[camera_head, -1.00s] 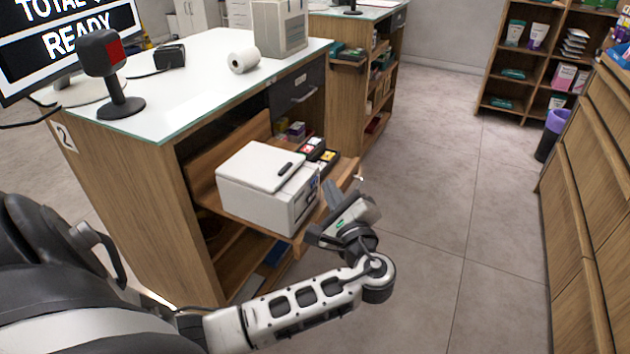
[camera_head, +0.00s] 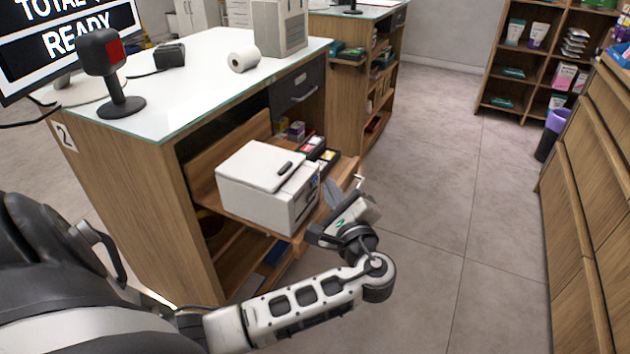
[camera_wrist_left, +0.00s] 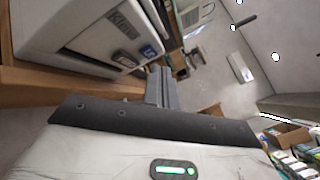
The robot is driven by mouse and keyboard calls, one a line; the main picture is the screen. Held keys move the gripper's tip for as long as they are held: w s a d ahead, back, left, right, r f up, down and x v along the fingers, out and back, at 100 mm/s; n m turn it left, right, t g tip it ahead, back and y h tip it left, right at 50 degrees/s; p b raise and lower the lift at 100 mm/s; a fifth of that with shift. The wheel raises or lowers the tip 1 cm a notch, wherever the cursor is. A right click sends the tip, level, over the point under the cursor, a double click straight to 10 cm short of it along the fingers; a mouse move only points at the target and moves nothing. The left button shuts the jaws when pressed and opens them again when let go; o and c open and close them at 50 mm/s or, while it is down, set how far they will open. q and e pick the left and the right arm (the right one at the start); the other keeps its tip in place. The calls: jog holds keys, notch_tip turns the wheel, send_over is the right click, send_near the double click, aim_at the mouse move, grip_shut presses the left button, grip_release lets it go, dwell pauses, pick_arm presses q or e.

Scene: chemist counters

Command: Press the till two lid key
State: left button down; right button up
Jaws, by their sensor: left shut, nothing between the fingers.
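A white boxy printer (camera_head: 262,188) with a dark handle on its lid (camera_head: 262,165) sits on a pull-out shelf of the counter marked 2. In the left wrist view its front (camera_wrist_left: 85,30) carries two small keys side by side, a blue key (camera_wrist_left: 149,51) and a dark key (camera_wrist_left: 125,59). I cannot read their marks for certain. My left gripper (camera_head: 331,190) is shut and empty, close to the printer's front right side. In the left wrist view the shut fingers (camera_wrist_left: 162,86) are just below the keys, apparently a little apart from them. My right gripper is out of view.
The glass-topped counter (camera_head: 205,75) holds a scanner (camera_head: 105,70), a paper roll (camera_head: 243,60) and a screen (camera_head: 65,40). Small boxes (camera_head: 318,150) lie behind the printer on the shelf. The floor (camera_head: 430,200) to the right is clear up to wooden drawers (camera_head: 590,190).

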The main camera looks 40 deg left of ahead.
pick_arm(q)
jog(key=shift+a, duration=0.15)
dwell(0.7)
jog(key=shift+s+a+p, duration=0.1)
jog(key=shift+a+p, duration=0.15)
jog(key=shift+p, duration=0.05)
jog(key=shift+s+a, duration=0.1)
jog(key=shift+a, duration=0.25)
dwell(0.5)
jog(key=shift+d, duration=0.1)
jog(key=shift+w+d, duration=0.2)
jog(key=shift+d, duration=0.45)
jog(key=shift+w+d, duration=0.2)
jog(key=shift+d, duration=0.6)
jog(key=shift+w+d, duration=0.2)
jog(key=shift+d, duration=0.65)
jog(key=shift+w+d, duration=0.2)
jog(key=shift+d, duration=0.6)
